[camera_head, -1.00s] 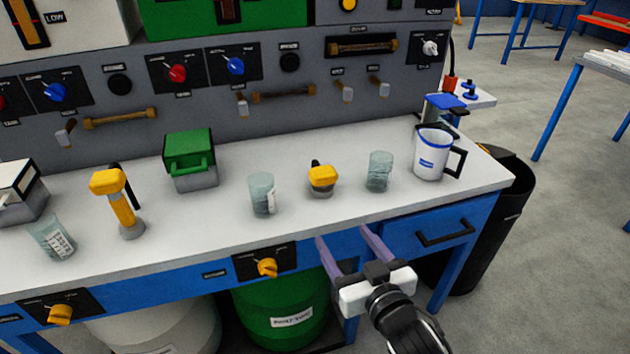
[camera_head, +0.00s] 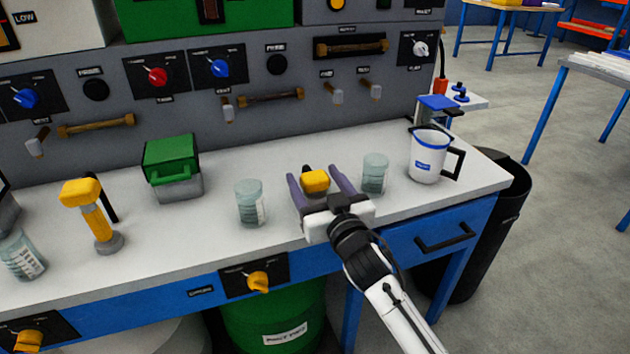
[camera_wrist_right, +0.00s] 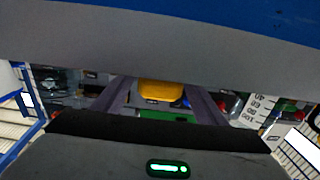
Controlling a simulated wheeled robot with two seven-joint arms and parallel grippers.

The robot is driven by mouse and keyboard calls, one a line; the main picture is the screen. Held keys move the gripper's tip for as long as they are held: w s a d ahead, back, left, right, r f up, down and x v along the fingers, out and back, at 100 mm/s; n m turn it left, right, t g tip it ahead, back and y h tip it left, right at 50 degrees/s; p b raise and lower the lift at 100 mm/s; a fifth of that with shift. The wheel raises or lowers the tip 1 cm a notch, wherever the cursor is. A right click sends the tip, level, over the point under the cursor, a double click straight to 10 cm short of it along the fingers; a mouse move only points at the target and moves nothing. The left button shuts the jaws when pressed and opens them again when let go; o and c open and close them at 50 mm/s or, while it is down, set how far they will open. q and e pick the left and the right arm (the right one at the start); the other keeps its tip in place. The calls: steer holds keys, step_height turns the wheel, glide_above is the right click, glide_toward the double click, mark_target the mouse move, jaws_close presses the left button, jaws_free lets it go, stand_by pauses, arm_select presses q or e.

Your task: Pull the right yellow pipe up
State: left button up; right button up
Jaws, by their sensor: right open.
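The right yellow pipe (camera_head: 315,181) is low on the white bench top, with only its yellow head showing well; its base is hidden behind my right gripper. My right gripper (camera_head: 322,182) is open, with one purple finger on each side of the yellow head. In the right wrist view, the yellow head (camera_wrist_right: 161,91) shows between the two fingers (camera_wrist_right: 158,98); I cannot tell whether they touch it. The left yellow pipe (camera_head: 95,217) stands tall on a grey base at the left of the bench. My left gripper is not in view.
Glass beakers stand close on both sides, one to the left (camera_head: 251,203) and one to the right (camera_head: 375,174). A white pitcher (camera_head: 427,158) stands at the right end. A green-lidded box (camera_head: 172,165) is further left. The control panel rises behind the bench.

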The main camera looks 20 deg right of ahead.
steer(key=shift+c, duration=0.5)
steer(key=c, duration=1.4)
step_height(320, 180, up, 9)
steer(key=p, duration=0.8)
steer(key=shift+w+f, duration=0.1)
steer(key=shift+f, duration=0.05)
steer(key=shift+r, duration=0.25)
arm_select(q)
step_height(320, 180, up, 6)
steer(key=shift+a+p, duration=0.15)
steer(key=shift+p, duration=0.15)
arm_select(e)
steer(key=shift+r, duration=0.15)
steer(key=o, duration=1.4)
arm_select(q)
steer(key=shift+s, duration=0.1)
arm_select(e)
steer(key=shift+o, duration=0.5)
steer(key=shift+f, duration=0.2)
